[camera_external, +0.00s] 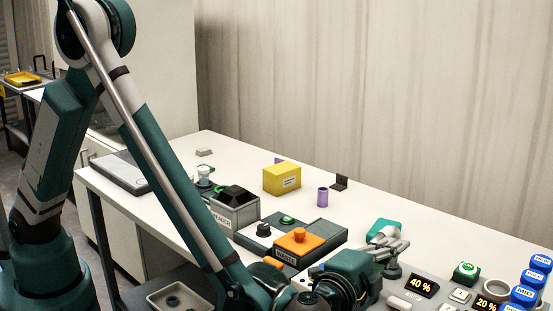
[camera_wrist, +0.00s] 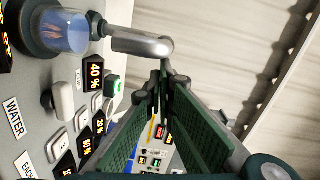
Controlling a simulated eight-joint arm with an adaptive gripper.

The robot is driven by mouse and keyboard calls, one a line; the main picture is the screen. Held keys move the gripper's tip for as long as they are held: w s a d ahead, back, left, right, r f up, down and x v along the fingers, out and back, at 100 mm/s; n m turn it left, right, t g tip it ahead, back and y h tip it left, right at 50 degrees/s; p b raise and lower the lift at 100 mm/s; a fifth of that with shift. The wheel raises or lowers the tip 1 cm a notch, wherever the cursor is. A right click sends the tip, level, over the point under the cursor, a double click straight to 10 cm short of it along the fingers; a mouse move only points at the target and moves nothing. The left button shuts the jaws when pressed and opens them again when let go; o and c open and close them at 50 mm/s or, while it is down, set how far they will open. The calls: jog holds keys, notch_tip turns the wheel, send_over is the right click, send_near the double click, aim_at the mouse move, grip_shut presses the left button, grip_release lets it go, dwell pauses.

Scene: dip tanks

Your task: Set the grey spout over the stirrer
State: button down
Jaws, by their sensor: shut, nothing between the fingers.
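The grey spout (camera_wrist: 140,42) shows in the wrist view as a smooth metal pipe with a bent end, running right from a dark round base at the upper left. Its bent end lies close to the tips of my gripper (camera_wrist: 163,82); I cannot tell whether they touch. My gripper's green-padded fingers are shut with nothing between them. In the external view my gripper (camera_external: 385,238) is over the control panel at the right, where it partly hides the spout's surroundings. I cannot pick out the stirrer for certain in either view.
A clear cylinder (camera_wrist: 65,30) stands beside the spout. An orange-topped box (camera_external: 299,241), a yellow box (camera_external: 282,179) and a purple cylinder (camera_external: 322,197) stand left.

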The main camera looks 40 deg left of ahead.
jog(key=shift+s+a+h, duration=0.1)
jog(key=shift+a+h, duration=0.15)
jog(key=shift+h, duration=0.05)
jog(key=shift+s+a+m+g+h+b, duration=0.15)
jog(key=shift+a+m+g+h+b, duration=0.15)
jog(key=shift+a+m+h, duration=1)
jog(key=shift+s+a+m+g+h+b, duration=0.25)
jog(key=shift+a+m+h, duration=0.6)
jog(key=shift+h, duration=0.85)
jog(key=w+a+m+g+h+b, duration=0.3)
jog(key=w+a+m+g+h, duration=0.4)
jog(key=a+m+g+h, duration=0.3)
jog(key=shift+w+a+m+g+h, duration=0.3)
jog(key=shift+m+g+h, duration=0.3)
jog(key=shift+g, duration=0.25)
jog(key=shift+a, duration=0.1)
